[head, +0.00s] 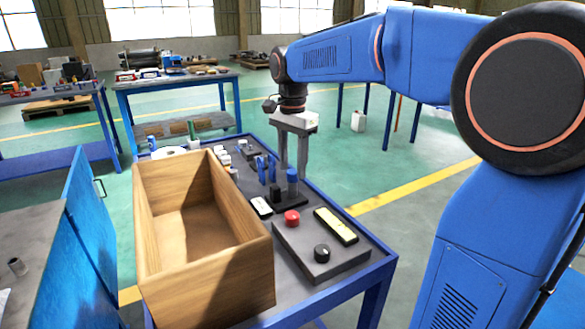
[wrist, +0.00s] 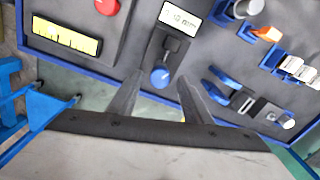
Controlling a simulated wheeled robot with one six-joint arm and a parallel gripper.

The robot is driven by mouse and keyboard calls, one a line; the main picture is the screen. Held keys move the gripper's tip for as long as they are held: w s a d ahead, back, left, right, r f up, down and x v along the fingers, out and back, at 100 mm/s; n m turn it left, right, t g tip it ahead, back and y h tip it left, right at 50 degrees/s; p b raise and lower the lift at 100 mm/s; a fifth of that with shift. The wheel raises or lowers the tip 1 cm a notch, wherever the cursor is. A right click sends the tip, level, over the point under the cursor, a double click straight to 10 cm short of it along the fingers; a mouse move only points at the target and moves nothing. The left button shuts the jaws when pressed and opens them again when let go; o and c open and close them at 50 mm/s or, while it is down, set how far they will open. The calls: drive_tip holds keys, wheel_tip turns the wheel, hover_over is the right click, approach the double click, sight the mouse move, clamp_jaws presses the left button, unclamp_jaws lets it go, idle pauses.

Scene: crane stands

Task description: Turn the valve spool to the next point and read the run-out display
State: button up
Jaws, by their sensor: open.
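The valve spool appears to be the upright part with a round blue end (wrist: 160,77) on a small black stand (wrist: 158,50); the blue end also shows in the head view (head: 292,176). My gripper (wrist: 160,86) is open and points down at it. In the wrist view the blue end lies between the two fingertips, with gaps on both sides; I cannot tell how far below them it is. The white run-out display (wrist: 178,18) sits beside the stand and also shows in the head view (head: 261,207). Its dark digits are too small to read surely.
A large open wooden box (head: 205,270) stands left of the stand. A grey panel (head: 310,250) in front carries a red button (head: 291,217), a black knob (head: 321,253) and a yellow display (head: 336,226). Blue holders (wrist: 220,85) and small parts stand nearby on the blue-rimmed table.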

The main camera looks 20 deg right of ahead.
drive_tip(key=shift+f, duration=0.7)
drive_tip(key=shift+c, duration=0.7)
drive_tip(key=c, duration=0.9)
